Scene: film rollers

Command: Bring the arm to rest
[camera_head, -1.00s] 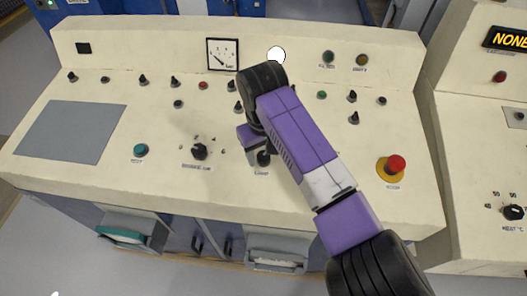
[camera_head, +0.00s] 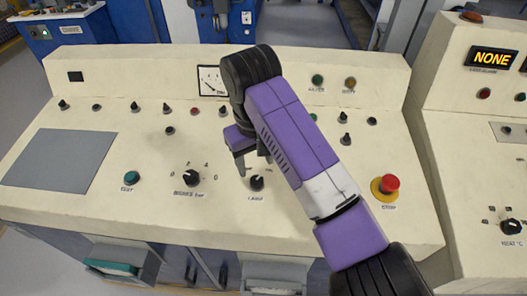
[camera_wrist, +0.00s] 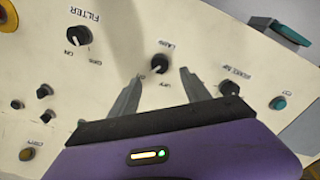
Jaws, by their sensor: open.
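My gripper (camera_head: 252,160) is open and empty at the end of my purple and black arm, over the middle of the cream control panel (camera_head: 120,213). Its two grey fingers point down near the black LAMP knob (camera_head: 256,183). In the wrist view, the LAMP knob (camera_wrist: 160,63) shows between and just beyond the fingertips of my gripper (camera_wrist: 160,74). The fingers look apart from the knob. My arm crosses the right half of the panel from the lower right and hides part of it, including the right side of the gauge (camera_head: 211,80).
A red stop button (camera_head: 389,184) on a yellow base stands right of my arm. Small knobs line the back. A second console with a NONE display (camera_head: 491,58) stands at right.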

